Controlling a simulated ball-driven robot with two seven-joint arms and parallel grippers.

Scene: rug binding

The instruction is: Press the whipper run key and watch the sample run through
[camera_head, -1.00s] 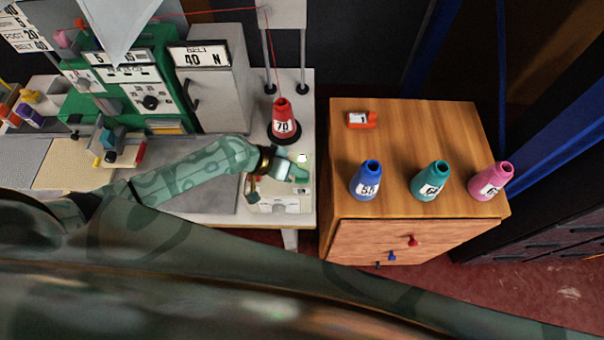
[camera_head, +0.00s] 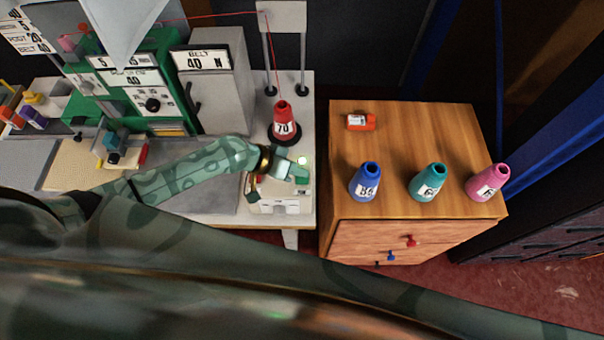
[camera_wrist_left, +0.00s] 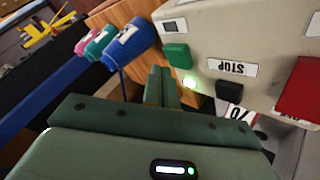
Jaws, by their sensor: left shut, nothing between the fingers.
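The whipper key box (camera_wrist_left: 240,30) fills the upper right of the left wrist view. It carries a green key (camera_wrist_left: 177,55), a black key (camera_wrist_left: 229,91), a red key (camera_wrist_left: 300,90), a STOP label and a lit green lamp (camera_wrist_left: 189,82). My left gripper (camera_wrist_left: 161,75) is shut and empty, its tips near the green key; I cannot tell whether they touch it. In the head view the left gripper (camera_head: 299,172) is over the front right of the white bench, partly hiding the box. A tan flat piece (camera_head: 72,165) lies at left; I cannot tell whether it is the sample. My right gripper is out of view.
A red cone (camera_head: 284,125) marked 70 stands behind the gripper, its thread rising. The green machine (camera_head: 150,100) and grey belt box (camera_head: 218,88) stand behind my forearm. A wooden cabinet (camera_head: 400,130) at right holds blue, teal and pink cones and an orange item (camera_head: 361,122).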

